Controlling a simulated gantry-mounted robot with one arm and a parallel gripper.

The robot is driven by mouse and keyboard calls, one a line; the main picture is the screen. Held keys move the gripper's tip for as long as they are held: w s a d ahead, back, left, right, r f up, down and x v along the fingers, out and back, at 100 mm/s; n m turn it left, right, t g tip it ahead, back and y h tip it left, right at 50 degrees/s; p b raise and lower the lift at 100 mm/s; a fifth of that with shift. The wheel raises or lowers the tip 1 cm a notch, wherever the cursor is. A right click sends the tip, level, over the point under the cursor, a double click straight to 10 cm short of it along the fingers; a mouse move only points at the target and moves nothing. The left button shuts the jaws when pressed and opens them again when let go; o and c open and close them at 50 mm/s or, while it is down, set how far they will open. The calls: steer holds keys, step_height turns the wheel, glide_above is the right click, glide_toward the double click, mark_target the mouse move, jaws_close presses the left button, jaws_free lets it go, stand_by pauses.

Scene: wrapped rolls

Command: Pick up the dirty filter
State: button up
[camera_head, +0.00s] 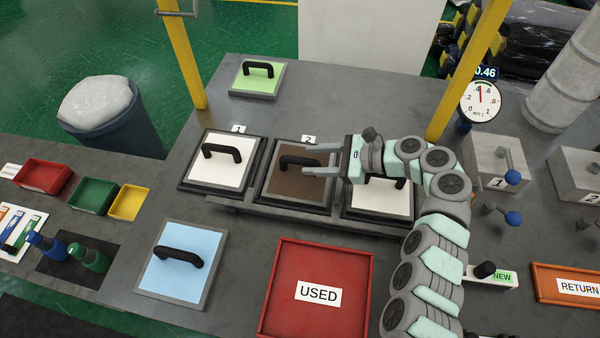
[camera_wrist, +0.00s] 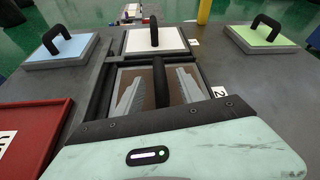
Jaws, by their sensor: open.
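The dirty filter is a brown square plate (camera_head: 277,186) with a black bar handle, lying in the middle bay of the rack marked 2. My gripper (camera_head: 308,159) is open above its right part, the fingers pointing left toward the handle. In the wrist view, the black handle (camera_wrist: 161,82) stands between the two grey fingers, and the brown plate (camera_wrist: 145,100) shows around them. I cannot tell whether the fingers touch anything. White filters lie in the left bay (camera_head: 221,172) and the right bay (camera_head: 385,202); my arm partly covers the right one.
A red tray marked USED (camera_head: 350,260) is in front of the rack. A blue filter (camera_head: 170,280) lies left of it, and a green filter (camera_head: 250,86) lies behind the rack. A gauge (camera_head: 480,101) and an orange RETURN tray (camera_head: 550,272) are right.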

mark_target(297, 161)
steer(key=b+x, duration=0.3)
steer(key=x, duration=0.1)
steer(key=shift+a+f, duration=0.2)
steer(key=shift+f, duration=0.05)
steer(key=shift+a, duration=0.25)
steer(key=shift+r, duration=0.15)
steer(key=shift+c, duration=0.6)
jaws_close()
